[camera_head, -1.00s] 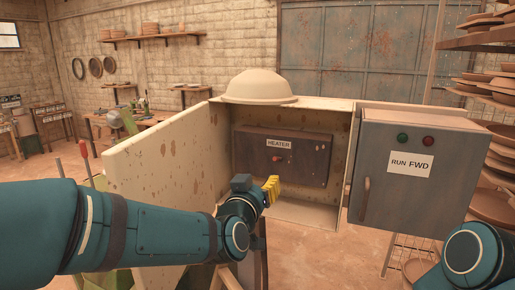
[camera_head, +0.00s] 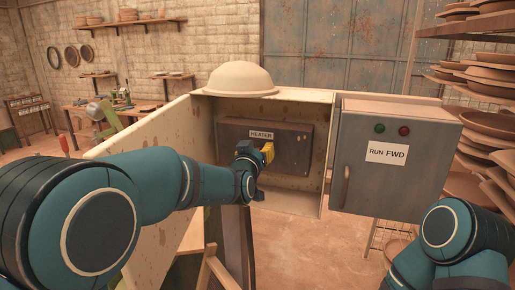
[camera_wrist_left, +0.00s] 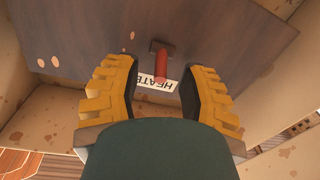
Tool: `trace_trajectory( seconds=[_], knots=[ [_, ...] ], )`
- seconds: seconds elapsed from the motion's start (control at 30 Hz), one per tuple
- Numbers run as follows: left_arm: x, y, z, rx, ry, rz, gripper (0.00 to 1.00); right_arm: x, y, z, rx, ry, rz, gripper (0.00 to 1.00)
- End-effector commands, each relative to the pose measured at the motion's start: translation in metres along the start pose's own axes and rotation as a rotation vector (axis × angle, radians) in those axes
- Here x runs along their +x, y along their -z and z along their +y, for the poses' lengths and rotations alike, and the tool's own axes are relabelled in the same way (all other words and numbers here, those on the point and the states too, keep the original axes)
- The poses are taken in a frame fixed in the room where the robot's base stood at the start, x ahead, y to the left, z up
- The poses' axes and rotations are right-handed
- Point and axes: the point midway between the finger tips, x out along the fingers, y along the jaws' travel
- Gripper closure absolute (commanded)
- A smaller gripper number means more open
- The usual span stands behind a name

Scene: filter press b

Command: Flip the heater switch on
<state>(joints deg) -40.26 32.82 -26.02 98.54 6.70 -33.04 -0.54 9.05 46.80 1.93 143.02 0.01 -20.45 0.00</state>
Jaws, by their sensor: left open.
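The heater panel (camera_head: 290,140) is a dark box with a white HEATER label (camera_head: 261,134), set inside an open beige cabinet. In the left wrist view the heater switch (camera_wrist_left: 161,62) is a small red lever on a dark mount, beside the HEATER label (camera_wrist_left: 157,84), which appears upside down. My left gripper (camera_head: 267,153) has yellow fingers and is in front of the panel, hiding the switch in the head view. In the left wrist view the gripper (camera_wrist_left: 160,72) is open, with the lever between its fingers; contact cannot be told. My right gripper is out of view.
The cabinet's open door (camera_head: 150,140) stands on the left, beside my left arm. A grey RUN FWD box (camera_head: 392,185) with green and red buttons and a handle is on the right. A beige dome (camera_head: 240,78) sits on top. Shelves of plates (camera_head: 490,120) stand far right.

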Motion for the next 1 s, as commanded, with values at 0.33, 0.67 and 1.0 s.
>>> trace_trajectory(
  seconds=[0.33,0.67,1.0],
  knots=[
    [0.0043,0.0000,0.0000,-0.001,0.000,0.000,0.59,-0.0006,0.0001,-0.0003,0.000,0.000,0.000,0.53],
    [0.0042,0.0001,0.0000,0.000,0.000,0.001,1.00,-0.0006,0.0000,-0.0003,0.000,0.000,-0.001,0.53],
    [0.0058,0.0048,0.0001,0.005,0.015,-0.059,1.00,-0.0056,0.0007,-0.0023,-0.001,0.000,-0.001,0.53]
  ],
)
